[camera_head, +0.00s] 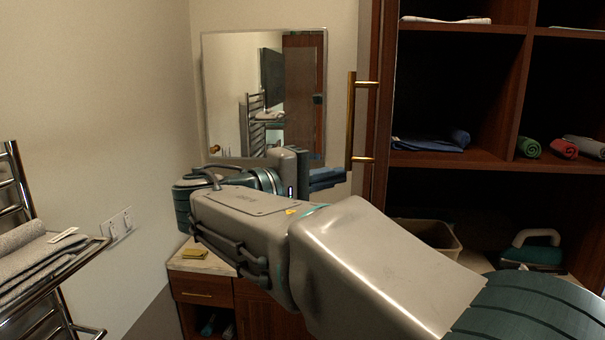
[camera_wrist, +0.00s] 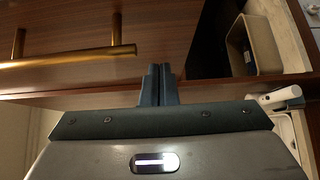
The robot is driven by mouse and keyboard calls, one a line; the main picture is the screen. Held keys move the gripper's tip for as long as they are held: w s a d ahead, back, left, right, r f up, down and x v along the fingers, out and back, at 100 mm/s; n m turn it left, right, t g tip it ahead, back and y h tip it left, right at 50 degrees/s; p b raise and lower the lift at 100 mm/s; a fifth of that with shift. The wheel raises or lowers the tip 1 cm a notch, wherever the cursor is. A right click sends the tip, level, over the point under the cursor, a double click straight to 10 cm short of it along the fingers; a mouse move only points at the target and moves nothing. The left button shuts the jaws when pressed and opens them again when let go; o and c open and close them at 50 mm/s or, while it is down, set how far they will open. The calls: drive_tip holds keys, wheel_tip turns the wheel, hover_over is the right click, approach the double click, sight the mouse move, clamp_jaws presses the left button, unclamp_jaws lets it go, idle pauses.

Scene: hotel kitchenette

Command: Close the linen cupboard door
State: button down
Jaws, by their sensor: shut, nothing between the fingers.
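The linen cupboard (camera_head: 455,176) stands open at the right, its shelves exposed. Its brown wooden door (camera_head: 378,55) stands swung outward and shows almost edge-on, with a long brass handle (camera_head: 351,120) on its left face. My gripper (camera_head: 328,178) is shut and empty, just left of the door below the handle. In the wrist view my gripper's fingertips (camera_wrist: 157,72) point at the door panel (camera_wrist: 160,28), beside the brass handle (camera_wrist: 75,58). I cannot tell whether they touch the door. My arm hides the lower part of the door in the head view.
Shelves hold rolled towels (camera_head: 563,148) and a folded blue cloth (camera_head: 432,141). Below are a beige bin (camera_head: 430,235) and an iron (camera_head: 532,250). A mirror (camera_head: 265,95) hangs behind my arm above a small counter (camera_head: 205,262). A towel rack (camera_head: 75,262) stands at the left.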

drive_tip(key=d, duration=0.3)
drive_tip(key=shift+s+d+p, duration=0.35)
